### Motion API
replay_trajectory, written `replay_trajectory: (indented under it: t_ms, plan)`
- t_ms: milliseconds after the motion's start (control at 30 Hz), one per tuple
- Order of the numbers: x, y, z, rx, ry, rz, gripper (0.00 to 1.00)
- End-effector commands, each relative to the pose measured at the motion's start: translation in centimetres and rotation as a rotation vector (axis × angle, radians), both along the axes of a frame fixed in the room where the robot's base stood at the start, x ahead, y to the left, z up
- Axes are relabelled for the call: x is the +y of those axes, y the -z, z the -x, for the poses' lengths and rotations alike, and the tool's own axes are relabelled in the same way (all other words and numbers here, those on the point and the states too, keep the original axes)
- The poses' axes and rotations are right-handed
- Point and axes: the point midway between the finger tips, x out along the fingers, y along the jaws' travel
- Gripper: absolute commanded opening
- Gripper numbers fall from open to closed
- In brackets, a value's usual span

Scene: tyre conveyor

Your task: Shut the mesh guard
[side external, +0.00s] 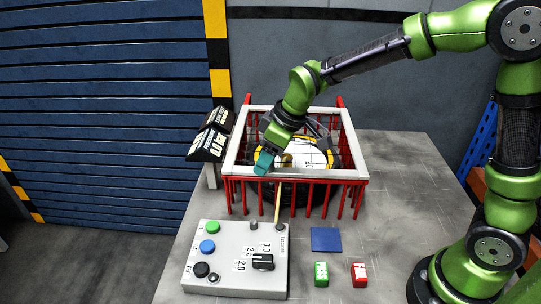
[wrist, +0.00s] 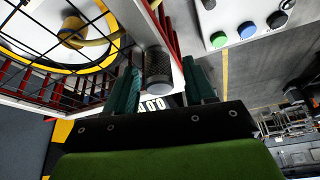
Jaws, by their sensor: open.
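The mesh guard (side external: 345,175) has a white frame and red bars around a round tyre station. Thin dark mesh lines cross over the yellow-ringed wheel (side external: 305,150) inside; the wrist view shows the mesh close by at upper left. I cannot tell from these views whether the guard is fully shut. My gripper (side external: 263,163) is at the front left part of the white frame, pointing down. In the wrist view its teal fingers are apart, with a dark knurled knob (wrist: 158,70) on the frame between or just beyond them. Contact with the knob cannot be told.
A grey control box (side external: 235,270) with green, blue and black buttons and a dial stands in front of the guard. A blue square (side external: 326,239), a green block (side external: 321,274) and a red block (side external: 359,274) lie right of it. A black sign (side external: 210,140) stands left.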

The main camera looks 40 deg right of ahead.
Motion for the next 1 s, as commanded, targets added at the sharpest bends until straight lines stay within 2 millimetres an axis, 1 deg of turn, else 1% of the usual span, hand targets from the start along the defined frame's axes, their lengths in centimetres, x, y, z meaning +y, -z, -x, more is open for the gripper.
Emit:
replay_trajectory:
  t_ms: [133,267,367,700,800,900,1000]
  plan:
    - [-0.1,-0.3,0.0,-0.001,0.0,0.0,0.54]
    - [-0.4,-1.6,0.5,-0.005,0.002,0.0,0.54]
    - [-0.8,-3.5,1.1,-0.007,0.003,0.0,0.54]
    - [-2.4,-11.2,3.9,-0.007,0.002,0.0,0.54]
    - [-2.7,-13.0,4.6,-0.005,0.001,0.0,0.54]
    - [-3.0,-14.3,5.1,-0.004,0.001,0.0,0.54]
    - [-3.2,-15.1,5.4,-0.003,0.001,0.001,0.54]
